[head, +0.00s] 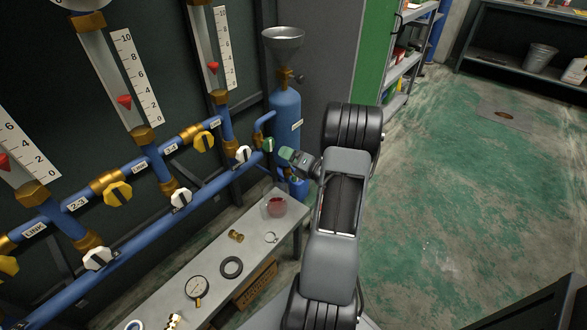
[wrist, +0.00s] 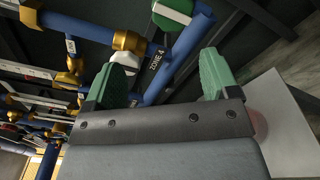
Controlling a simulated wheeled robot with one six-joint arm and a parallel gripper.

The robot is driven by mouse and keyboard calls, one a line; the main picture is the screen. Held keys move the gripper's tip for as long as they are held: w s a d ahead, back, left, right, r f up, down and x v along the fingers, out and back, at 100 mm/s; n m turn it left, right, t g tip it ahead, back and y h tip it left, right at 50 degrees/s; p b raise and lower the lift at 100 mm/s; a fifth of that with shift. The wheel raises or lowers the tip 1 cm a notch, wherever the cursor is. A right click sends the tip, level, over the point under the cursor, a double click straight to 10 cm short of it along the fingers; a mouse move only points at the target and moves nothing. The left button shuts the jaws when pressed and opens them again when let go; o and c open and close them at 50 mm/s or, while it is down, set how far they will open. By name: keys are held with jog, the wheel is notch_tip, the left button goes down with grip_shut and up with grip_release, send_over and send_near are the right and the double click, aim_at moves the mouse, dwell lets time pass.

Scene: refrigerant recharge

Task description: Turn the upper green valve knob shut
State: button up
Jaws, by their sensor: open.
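In the wrist view this green knob (wrist: 172,12) is at the top edge, partly cut off, beyond the fingertips and beside a blue pipe labelled ZONE 4. My gripper (head: 287,156) is just right of the knob in the head view. In the wrist view my gripper (wrist: 166,72) has its two green fingers spread wide, with nothing held between them. The knob is apart from the fingers. I cannot make out a second green knob clearly.
A blue cylinder (head: 285,115) with a funnel stands behind the knob. White knobs (head: 243,153) and yellow knobs (head: 204,143) line the pipes to the left. A bench (head: 217,243) below holds a bowl (head: 274,206), a gauge (head: 196,287) and rings. Green floor (head: 450,200) at right is open.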

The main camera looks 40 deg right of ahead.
aim_at(270, 146)
jog(key=shift+w+d+f+m+h+b, duration=0.3)
jog(key=shift+d+f+m+h, duration=0.1)
jog(key=shift+d+f+m, duration=0.3)
jog(key=w+b, duration=0.1)
jog(key=w, duration=0.1)
jog(key=w+a, duration=0.1)
jog(key=w, duration=0.2)
jog(key=w+b, duration=0.1)
jog(key=w, duration=0.2)
jog(key=shift+w+a+b, duration=0.1)
jog(key=shift+a+b, duration=0.2)
jog(key=shift+b, duration=0.05)
jog(key=shift+c, duration=0.2)
jog(key=shift+r, duration=0.1)
jog(key=c, duration=0.9)
jog(key=m+p, duration=0.1)
jog(key=p, duration=0.1)
jog(key=shift+r+p, duration=0.15)
jog(key=shift+p, duration=0.15)
jog(key=shift+m+p, duration=1.15)
jog(key=shift+m, duration=0.05)
jog(key=shift+m+p, duration=0.45)
jog(key=shift+m, duration=0.05)
jog(key=shift+f, duration=0.2)
